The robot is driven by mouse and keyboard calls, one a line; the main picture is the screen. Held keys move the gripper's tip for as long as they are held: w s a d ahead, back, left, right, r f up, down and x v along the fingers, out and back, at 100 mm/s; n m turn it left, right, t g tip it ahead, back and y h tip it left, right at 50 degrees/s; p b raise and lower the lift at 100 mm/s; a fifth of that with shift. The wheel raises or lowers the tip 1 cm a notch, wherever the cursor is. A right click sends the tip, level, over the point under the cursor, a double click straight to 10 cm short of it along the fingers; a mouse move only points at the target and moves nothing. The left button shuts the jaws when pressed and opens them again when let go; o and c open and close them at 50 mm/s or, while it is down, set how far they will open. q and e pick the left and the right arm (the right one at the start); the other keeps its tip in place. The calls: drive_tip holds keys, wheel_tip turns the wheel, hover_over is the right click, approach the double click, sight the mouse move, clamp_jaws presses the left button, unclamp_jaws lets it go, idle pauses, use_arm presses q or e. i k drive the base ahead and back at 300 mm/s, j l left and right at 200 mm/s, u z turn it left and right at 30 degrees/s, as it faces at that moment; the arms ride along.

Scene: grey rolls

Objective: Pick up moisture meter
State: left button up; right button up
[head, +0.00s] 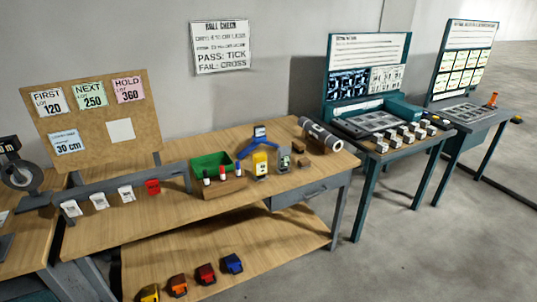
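Two small upright devices stand on the right half of the wooden workbench (215,192). One is a yellow device with a white face (260,164); the other is a grey handheld device with a small screen (284,158), just right of it. Behind them is a blue piece with splayed arms and a dark top (260,142). Which one is the moisture meter I cannot tell for sure at this size. Neither of my grippers is in view, and nothing is touching these devices.
A green bin (211,166) and a wooden block with markers (224,187) stand left of the devices. A grey roll (321,135) lies at the right end, near small brown blocks (303,161). Teal stations (375,115) stand further right. Open floor (430,250) lies in front.

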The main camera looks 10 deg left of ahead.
sight(260, 160)
drive_tip(key=i+j, duration=0.1)
drive_tip(key=i, duration=0.7)
drive_tip(key=i+j+z, duration=0.1)
drive_tip(key=i, duration=0.75)
